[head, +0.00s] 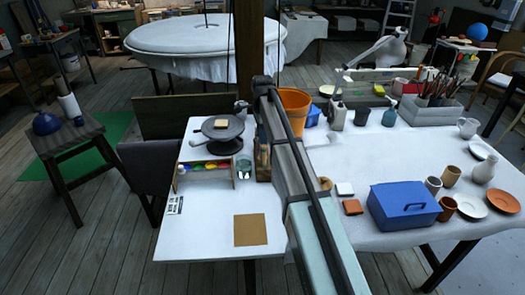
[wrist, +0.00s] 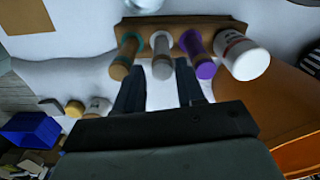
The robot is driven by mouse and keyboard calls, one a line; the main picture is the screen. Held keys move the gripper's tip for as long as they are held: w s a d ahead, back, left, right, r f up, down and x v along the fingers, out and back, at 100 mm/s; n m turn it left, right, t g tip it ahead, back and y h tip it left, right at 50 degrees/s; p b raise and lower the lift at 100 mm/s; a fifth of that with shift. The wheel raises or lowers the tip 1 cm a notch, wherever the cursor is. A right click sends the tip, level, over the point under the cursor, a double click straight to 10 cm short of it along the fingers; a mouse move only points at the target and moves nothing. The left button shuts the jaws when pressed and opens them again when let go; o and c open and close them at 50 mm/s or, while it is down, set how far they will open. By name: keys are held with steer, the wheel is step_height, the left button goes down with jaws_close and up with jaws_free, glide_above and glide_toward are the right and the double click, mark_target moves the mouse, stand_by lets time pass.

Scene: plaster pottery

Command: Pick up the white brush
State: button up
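A pale grey-white cylindrical piece, which looks like the white brush (wrist: 162,60), stands in a brown wooden rack (wrist: 213,22) at the top of the wrist view. A tan piece with a teal top (wrist: 123,62) is to its left and a purple piece (wrist: 200,56) to its right. My gripper (wrist: 160,78) is open, its two dark fingers apart with the pale piece lined up at the gap between their tips. I cannot tell whether they touch it. In the head view my arm hides the gripper and most of the rack (head: 262,160).
A white jar with red marks (wrist: 242,56) stands close right of the purple piece, beside an orange bucket (wrist: 285,105). The bucket also shows in the head view (head: 294,108). A paint rack (head: 204,176) and glass jar (head: 243,168) are nearby. The front-left table is mostly clear.

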steer(key=shift+w+f, duration=0.1)
steer(key=shift+f, duration=2.75)
steer(key=shift+c, duration=0.2)
jaws_close()
